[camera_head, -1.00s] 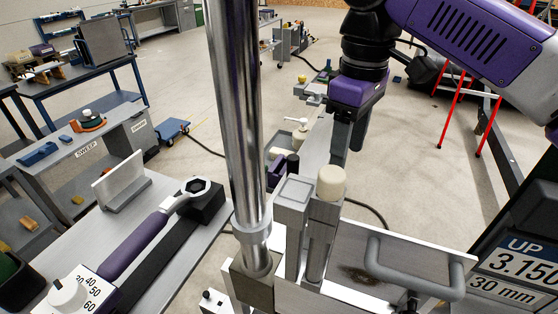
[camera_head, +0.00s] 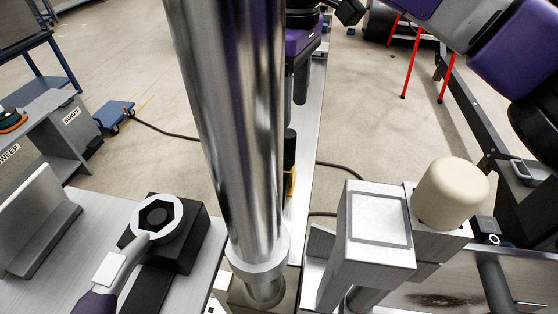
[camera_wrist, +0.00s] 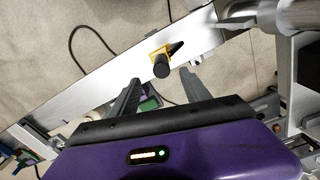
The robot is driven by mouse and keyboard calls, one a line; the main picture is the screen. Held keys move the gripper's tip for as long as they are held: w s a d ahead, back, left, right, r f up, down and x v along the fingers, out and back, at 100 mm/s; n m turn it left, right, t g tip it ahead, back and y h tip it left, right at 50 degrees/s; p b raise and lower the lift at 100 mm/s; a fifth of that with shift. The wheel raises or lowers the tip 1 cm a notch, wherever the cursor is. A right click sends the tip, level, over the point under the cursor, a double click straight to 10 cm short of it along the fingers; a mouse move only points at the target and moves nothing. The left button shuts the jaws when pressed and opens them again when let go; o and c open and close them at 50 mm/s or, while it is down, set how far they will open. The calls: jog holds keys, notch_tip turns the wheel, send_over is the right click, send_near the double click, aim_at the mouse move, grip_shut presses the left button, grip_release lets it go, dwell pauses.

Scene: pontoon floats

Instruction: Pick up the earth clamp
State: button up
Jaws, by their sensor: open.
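A small yellow piece with a black round knob (camera_wrist: 162,62) sits on a pale metal beam (camera_wrist: 110,88) in the wrist view. It looks like the earth clamp, but I cannot be sure. In the head view a black knob with a bit of yellow (camera_head: 289,152) shows just right of the shiny post, partly hidden by it. My gripper (camera_wrist: 160,78) is open, its two dark fingers apart on either side below the knob, with nothing between them. In the head view my gripper (camera_head: 292,82) is behind the post, pointing down, farther along the beam.
A thick shiny post (camera_head: 232,130) blocks much of the head view. A square metal block (camera_head: 377,235) and a cream-capped post (camera_head: 450,193) stand at right front. A bench with a ring spanner (camera_head: 158,218) is at left. A dark cable crosses the floor.

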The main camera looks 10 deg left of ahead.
aim_at(287, 132)
jog(key=shift+w+a+f, duration=0.1)
jog(key=shift+w+f, duration=0.05)
jog(key=shift+f, duration=0.6)
jog(key=shift+a+f+p, duration=0.15)
jog(key=shift+f+p, duration=0.75)
jog(key=shift+f, duration=2.45)
grip_shut()
jog(key=shift+r, duration=0.1)
